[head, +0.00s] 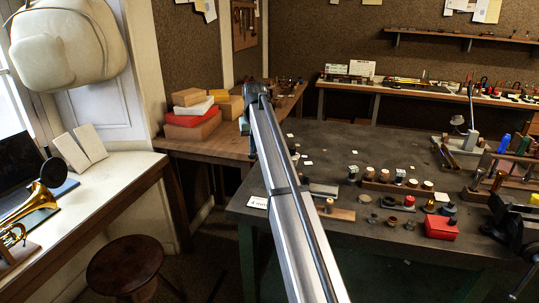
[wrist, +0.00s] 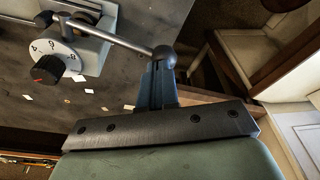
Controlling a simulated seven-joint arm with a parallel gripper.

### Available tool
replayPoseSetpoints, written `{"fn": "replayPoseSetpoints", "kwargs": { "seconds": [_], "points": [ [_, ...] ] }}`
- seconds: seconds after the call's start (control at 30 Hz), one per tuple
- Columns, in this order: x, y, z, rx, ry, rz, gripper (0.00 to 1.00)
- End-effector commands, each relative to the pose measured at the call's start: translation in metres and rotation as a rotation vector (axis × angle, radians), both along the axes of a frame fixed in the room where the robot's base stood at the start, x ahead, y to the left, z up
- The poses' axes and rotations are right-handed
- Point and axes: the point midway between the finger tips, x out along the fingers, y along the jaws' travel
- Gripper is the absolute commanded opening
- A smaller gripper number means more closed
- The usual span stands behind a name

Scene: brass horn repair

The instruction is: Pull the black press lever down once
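In the wrist view, the press lever is a thin grey rod (wrist: 108,35) with a dark round knob (wrist: 164,56) at its end. It comes out of a light grey housing (wrist: 82,52) with a white numbered dial and a black knob with a red mark. My gripper (wrist: 156,70) has its narrow blue-grey fingers close together, with their tips right at the ball knob. Whether they grip it or only touch it cannot be told. In the head view, a long silver beam crosses the middle, and the lever and my fingertips cannot be made out.
A dark workbench (head: 325,140) holds small parts, a red box (head: 441,228) and a vise at right. Boxes sit on the wooden bench (head: 205,145) behind. A brass horn (head: 38,200) lies on the left table. A round stool (head: 125,266) stands on the floor.

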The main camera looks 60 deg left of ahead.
Motion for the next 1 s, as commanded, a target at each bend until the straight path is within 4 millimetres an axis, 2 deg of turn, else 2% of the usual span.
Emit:
{"fn": "replayPoseSetpoints", "kwargs": {
  "seconds": [1.0],
  "points": [
    [-0.0014,0.0016,-0.0093,0.000,0.000,0.000,0.00]
  ]
}}
